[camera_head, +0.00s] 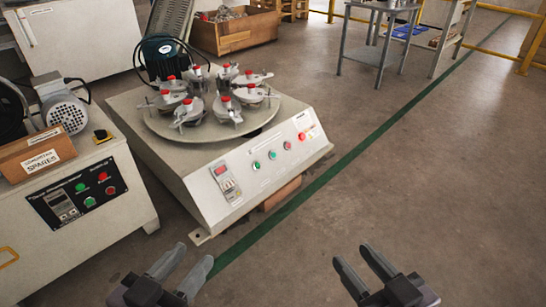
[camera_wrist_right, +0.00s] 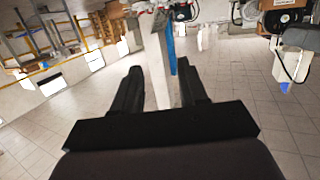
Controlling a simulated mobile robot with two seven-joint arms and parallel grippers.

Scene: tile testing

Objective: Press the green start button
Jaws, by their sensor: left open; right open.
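The pale machine in the middle of the head view has a sloped front panel (camera_head: 232,198) with a green button (camera_head: 256,166), another green button (camera_head: 272,155) and a red button (camera_head: 288,145). The machine at the left has a black panel with two more green buttons, an upper one (camera_head: 80,187) and a lower one (camera_head: 90,201). Their labels are too small to read surely. My left gripper (camera_head: 192,256) is open and empty, in front of the middle machine, apart from it. My right gripper (camera_head: 352,255) is open and empty, further right over bare floor.
A round turntable (camera_head: 160,124) carries several red-topped clamps. A red stop knob (camera_head: 302,136) sits at the panel's right end. A wooden box (camera_head: 38,152) stands on the left machine. A grey metal table (camera_head: 374,52) stands at the back. The floor at the right is clear.

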